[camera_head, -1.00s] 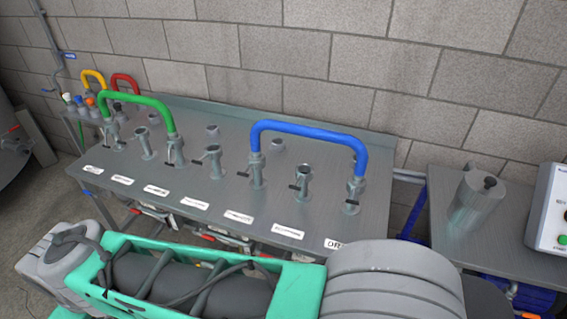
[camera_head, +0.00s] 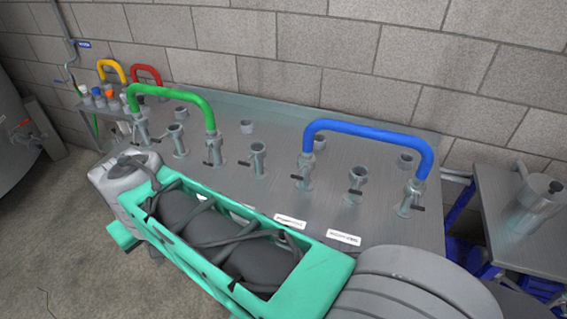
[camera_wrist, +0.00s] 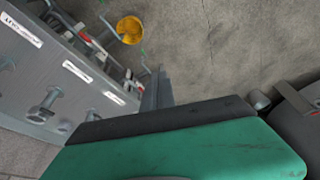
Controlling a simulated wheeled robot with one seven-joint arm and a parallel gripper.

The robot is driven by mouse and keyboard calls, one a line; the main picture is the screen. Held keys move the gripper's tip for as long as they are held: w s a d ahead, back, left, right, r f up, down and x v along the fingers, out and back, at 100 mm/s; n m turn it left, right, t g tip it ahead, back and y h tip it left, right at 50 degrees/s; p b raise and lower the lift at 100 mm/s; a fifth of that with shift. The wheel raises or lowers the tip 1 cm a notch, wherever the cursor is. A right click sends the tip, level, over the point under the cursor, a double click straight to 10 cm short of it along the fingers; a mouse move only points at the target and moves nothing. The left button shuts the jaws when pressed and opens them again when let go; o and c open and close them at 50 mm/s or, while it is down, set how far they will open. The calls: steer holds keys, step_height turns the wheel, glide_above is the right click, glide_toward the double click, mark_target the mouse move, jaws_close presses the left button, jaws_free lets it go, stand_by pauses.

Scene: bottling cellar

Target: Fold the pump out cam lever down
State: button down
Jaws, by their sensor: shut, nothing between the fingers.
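A steel bench panel (camera_head: 290,191) carries several upright ports with small dark-handled cam levers. Levered ports stand in the front row, such as one in the middle (camera_head: 258,160) and one at right (camera_head: 356,182). A green hose loop (camera_head: 170,93) joins two ports at left, and a blue loop (camera_head: 370,130) joins two at right. In the wrist view my gripper (camera_wrist: 157,92) shows narrow grey fingers, shut and empty, beside the panel's front edge. In the head view my arm hides the panel's front left.
A yellow bucket (camera_wrist: 130,30) stands on the floor. Yellow (camera_head: 112,70) and red (camera_head: 147,75) hose loops sit at the bench's back left. A side table with a steel vessel (camera_head: 540,195) stands at right. A block wall closes the back.

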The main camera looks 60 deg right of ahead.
steer(key=d+r+m+h+b, duration=0.1)
steer(key=d+r+m, duration=0.15)
steer(key=d, duration=0.55)
steer(key=d+r+m+h, duration=0.15)
steer(key=d+m, duration=0.25)
steer(key=d, duration=0.5)
steer(key=s+d+r+m+g+b, duration=0.1)
steer(key=s+d+r+m, duration=0.1)
steer(key=s+d, duration=0.35)
steer(key=s+d+r+m+g, duration=0.1)
steer(key=s+d+m, duration=0.2)
steer(key=d, duration=0.5)
steer(key=m, duration=0.3)
glide_above(299, 174)
steer(key=shift+n+g+h, duration=0.25)
steer(key=shift+g+h, duration=0.15)
steer(key=shift+h, duration=0.05)
step_height(299, 174, down, 7)
steer(key=shift+f, duration=0.15)
steer(key=shift+a+f, duration=0.25)
steer(key=shift+f, duration=0.4)
steer(key=shift+a+f, duration=0.2)
steer(key=shift+f, duration=0.4)
steer(key=shift+a+f, duration=0.25)
steer(key=shift+f, duration=0.35)
steer(key=shift+s, duration=0.1)
